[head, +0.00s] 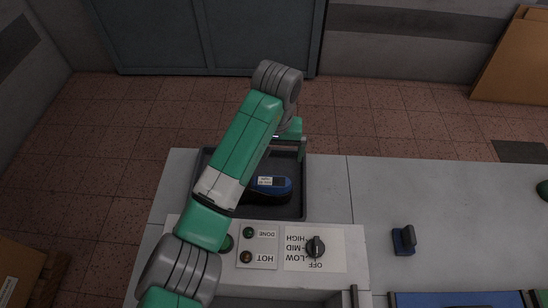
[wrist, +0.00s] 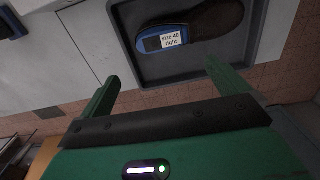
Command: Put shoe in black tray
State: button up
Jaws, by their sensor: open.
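The shoe (head: 272,186), a dark last with a blue heel part and a white label, lies inside the black tray (head: 293,213) in the head view. My arm covers part of the shoe and of the tray's left side. In the wrist view the shoe (wrist: 190,28) lies on the floor of the black tray (wrist: 150,82), its label reading "size 40 right". My gripper (wrist: 163,70) is open and empty, its fingers apart from the shoe. In the head view my gripper (head: 292,137) is at the tray's far edge, partly hidden by the arm.
A panel with a knob (head: 315,247) and indicator buttons (head: 248,245) stands just in front of the tray. A small blue and dark object (head: 404,240) sits on the grey table to the right. The table (head: 420,190) between is mostly clear.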

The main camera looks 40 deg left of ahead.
jog(key=shift+r, duration=0.2)
jog(key=w+d+r+m+t, duration=0.3)
jog(key=w+d+r+t, duration=0.3)
jog(key=d, duration=0.4)
jog(key=w+d+r+m+t+h, duration=0.25)
jog(key=d+r+t, duration=0.45)
jog(key=d+r, duration=0.75)
jog(key=s+r+t+y, duration=0.2)
jog(key=s+r+t, duration=1)
jog(key=s+r, duration=0.9)
notch_tip(320, 180, up, 2)
jog(key=shift+s+d+r+m, duration=0.1)
jog(key=shift+s+d+m, duration=0.05)
jog(key=shift+d+m, duration=0.15)
